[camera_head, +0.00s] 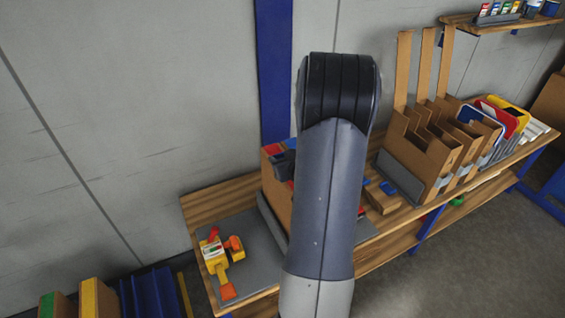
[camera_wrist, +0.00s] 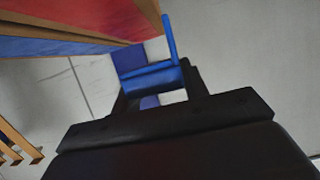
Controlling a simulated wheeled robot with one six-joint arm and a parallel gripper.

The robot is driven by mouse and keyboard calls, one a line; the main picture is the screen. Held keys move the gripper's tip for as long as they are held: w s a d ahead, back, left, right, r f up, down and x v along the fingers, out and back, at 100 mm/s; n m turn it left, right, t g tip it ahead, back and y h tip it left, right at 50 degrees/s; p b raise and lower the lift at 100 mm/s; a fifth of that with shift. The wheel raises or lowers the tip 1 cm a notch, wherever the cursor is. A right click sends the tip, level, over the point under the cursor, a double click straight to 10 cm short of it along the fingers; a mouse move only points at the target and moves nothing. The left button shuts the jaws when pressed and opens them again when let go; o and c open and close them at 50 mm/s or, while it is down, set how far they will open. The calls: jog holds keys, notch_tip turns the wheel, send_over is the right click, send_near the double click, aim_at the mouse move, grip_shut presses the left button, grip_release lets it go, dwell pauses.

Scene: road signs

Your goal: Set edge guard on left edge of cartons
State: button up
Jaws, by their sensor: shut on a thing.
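My gripper (camera_wrist: 158,82) is shut on a blue edge guard (camera_wrist: 152,80), a piece with a thin upright flange, seen in the wrist view. In the head view my arm hides the gripper and the guard. A brown carton with red and blue contents (camera_head: 272,188) stands on the bench, partly behind my arm. In the wrist view a large brown, red and blue thing (camera_wrist: 75,30) fills the upper left, close to the guard; I cannot tell whether it is this carton or whether they touch.
A yellow and red tape dispenser (camera_head: 214,255) lies on a grey mat at the bench's left end. Brown holders (camera_head: 432,140) with coloured signs stand to the right. A blue wall post (camera_head: 273,70) rises behind. Bins and coloured boards (camera_head: 98,298) stand at lower left.

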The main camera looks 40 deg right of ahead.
jog(key=shift+f, duration=0.6)
jog(key=shift+f+b, duration=0.65)
jog(key=shift+b, duration=0.05)
jog(key=o, duration=1)
jog(key=shift+c, duration=0.2)
jog(key=shift+r, duration=0.2)
jog(key=shift+r+p, duration=0.6)
jog(key=shift+p, duration=0.2)
jog(key=b+v, duration=0.1)
jog(key=v, duration=1.1)
jog(key=shift+f, duration=0.2)
